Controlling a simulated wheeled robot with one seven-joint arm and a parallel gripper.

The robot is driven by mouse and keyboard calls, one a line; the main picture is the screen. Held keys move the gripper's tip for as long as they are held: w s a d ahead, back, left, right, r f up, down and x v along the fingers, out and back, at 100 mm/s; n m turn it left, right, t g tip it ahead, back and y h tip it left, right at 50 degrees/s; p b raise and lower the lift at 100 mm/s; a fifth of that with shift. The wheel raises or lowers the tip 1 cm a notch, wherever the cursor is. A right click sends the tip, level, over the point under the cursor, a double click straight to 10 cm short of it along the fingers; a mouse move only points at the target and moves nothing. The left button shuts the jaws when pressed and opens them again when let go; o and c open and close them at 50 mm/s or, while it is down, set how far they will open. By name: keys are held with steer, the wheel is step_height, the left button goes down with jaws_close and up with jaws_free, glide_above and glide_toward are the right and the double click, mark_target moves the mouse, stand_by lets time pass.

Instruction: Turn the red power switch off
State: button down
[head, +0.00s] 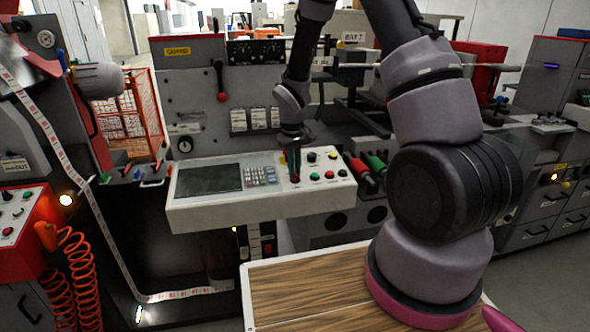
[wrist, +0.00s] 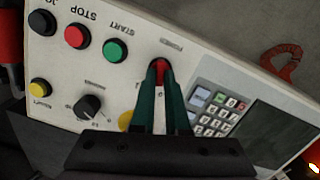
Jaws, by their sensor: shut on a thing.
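The red power switch (wrist: 160,66) is on the pale control panel (wrist: 220,59), under a label that reads as POWER upside down in the wrist view. My gripper (wrist: 160,72) has its two green fingers on either side of the switch, closed against it. Most of the switch is hidden between the fingertips, so its set position cannot be told. In the head view, my gripper (head: 293,170) reaches down onto the control panel (head: 200,215), right of the keypad, and hides most of the switch.
The green START button (wrist: 115,50) and red STOP button (wrist: 77,36) sit beside the switch. A black knob (wrist: 89,106) and a yellow button (wrist: 40,87) are nearby. The keypad (wrist: 215,110) and dark screen (wrist: 272,133) lie on the other side. Red and green rollers (head: 366,172) stand right of the panel.

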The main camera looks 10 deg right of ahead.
steer(key=shift+n, duration=0.6)
steer(key=c, duration=0.9)
jaws_free()
steer(key=r, duration=1)
steer(key=shift+s+a+r, duration=0.2)
steer(key=shift+a+r, duration=0.15)
steer(key=shift+r, duration=0.05)
